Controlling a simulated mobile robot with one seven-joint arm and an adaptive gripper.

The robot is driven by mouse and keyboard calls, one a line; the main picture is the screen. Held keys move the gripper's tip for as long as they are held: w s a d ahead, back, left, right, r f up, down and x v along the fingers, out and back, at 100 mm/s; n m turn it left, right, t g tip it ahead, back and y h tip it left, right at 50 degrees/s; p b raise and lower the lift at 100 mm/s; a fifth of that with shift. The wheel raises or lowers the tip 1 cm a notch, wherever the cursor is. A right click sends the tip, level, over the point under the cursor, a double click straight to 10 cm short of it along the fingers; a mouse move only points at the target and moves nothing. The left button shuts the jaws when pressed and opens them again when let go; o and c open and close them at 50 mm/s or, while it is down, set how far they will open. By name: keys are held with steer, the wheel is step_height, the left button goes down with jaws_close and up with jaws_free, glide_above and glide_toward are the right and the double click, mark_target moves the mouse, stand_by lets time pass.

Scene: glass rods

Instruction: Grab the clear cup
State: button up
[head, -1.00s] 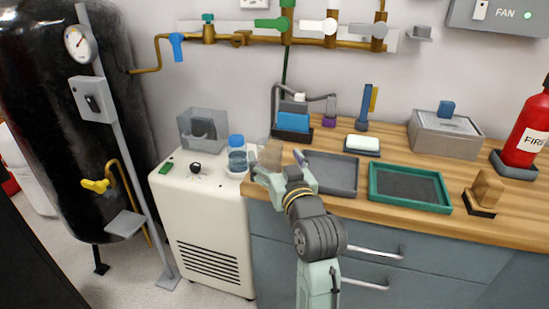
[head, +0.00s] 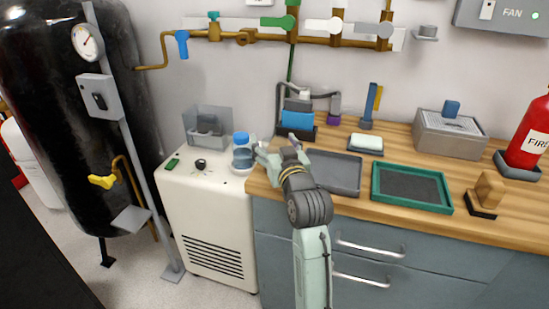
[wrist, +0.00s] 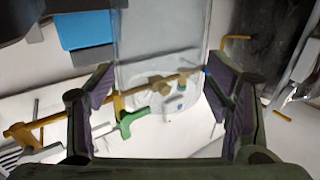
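The clear cup (wrist: 160,62) is see-through and fills the space between the two fingers in the wrist view. Its side edges line up closely with the fingertips, and I cannot tell whether the pads touch it. My gripper (wrist: 158,75) has its dark ribbed pads wide apart, one on each side of the cup. In the head view my gripper (head: 275,147) is at the left front corner of the wooden counter, where it largely hides the cup.
A blue-capped bottle (head: 242,152) stands just left of my gripper on the white cabinet (head: 208,205). A grey tray (head: 335,172) lies close on the right, then a green-rimmed tray (head: 411,188). A blue-fronted device (head: 297,121) stands behind.

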steer(key=c, duration=1)
